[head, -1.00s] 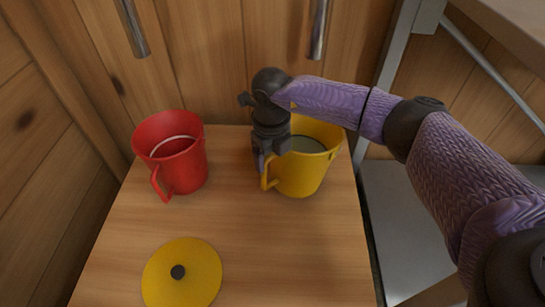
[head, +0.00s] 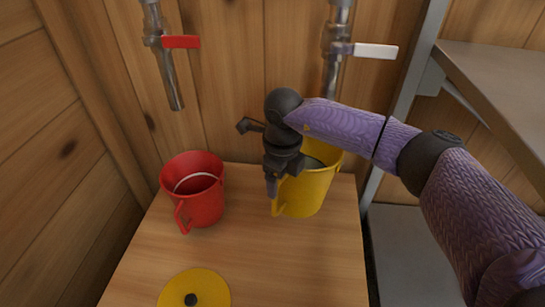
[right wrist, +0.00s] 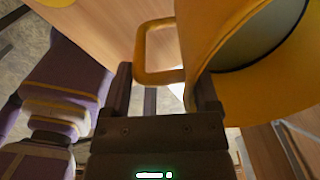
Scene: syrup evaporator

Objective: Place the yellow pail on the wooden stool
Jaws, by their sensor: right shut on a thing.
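The yellow pail (head: 316,193) is at the back right of a wooden top (head: 240,250) in the head view, with grey contents or a grey inside showing. I cannot tell whether its base touches the wood. My right gripper (head: 272,185) is at the pail's left side, pointing down, shut on its handle. In the right wrist view the yellow handle loop (right wrist: 141,48) lies at the fingers (right wrist: 165,90), and the pail wall (right wrist: 200,40) is beside the right-hand finger. I cannot tell whether the wooden top is the stool. My left gripper is not in view.
A red pail (head: 205,205) stands to the left on the wooden top. A yellow lid with a black knob (head: 191,299) lies in front. Two taps, with red (head: 181,42) and white (head: 375,51) levers, hang behind. A grey shelf (head: 500,85) is at the right.

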